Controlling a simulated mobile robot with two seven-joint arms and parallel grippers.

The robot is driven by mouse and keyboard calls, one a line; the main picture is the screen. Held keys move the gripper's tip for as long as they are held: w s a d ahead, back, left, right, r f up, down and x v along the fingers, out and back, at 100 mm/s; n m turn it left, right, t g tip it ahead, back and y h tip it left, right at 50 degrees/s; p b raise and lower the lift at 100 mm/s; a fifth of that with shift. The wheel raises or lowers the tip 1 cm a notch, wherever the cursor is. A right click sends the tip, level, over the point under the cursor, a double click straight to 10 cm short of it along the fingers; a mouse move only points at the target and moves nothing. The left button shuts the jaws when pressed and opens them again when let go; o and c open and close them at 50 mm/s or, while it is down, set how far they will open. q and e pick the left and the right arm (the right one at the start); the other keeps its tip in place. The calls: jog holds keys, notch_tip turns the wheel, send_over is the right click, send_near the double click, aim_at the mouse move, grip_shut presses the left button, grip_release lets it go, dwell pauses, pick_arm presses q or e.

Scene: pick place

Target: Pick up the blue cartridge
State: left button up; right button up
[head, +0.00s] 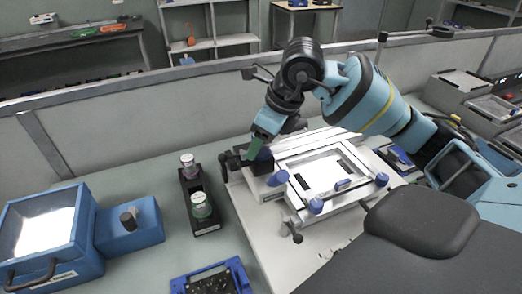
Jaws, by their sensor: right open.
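My right arm reaches in from the right, and my right gripper (250,154) points down at the left end of a white frame fixture (290,195). Its jaws are open. A dark blue piece (264,156), which may be the blue cartridge, sits at a black block (259,167) on the fixture's left corner, right beside the fingertips. The gripper partly hides this piece, and I cannot tell whether the fingers touch it. My left gripper is not in the view.
A black holder (205,227) with two round jars stands left of the fixture. A blue box (45,235) is at the far left, and a blue-edged tray (240,272) at the front. Blue knobs (316,206) stick out of the fixture. A low partition (120,120) runs behind.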

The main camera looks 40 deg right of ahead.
jog(key=c, duration=1.2)
jog(key=shift+c, duration=0.2)
notch_tip(320, 180, up, 10)
jog(key=shift+r, duration=0.1)
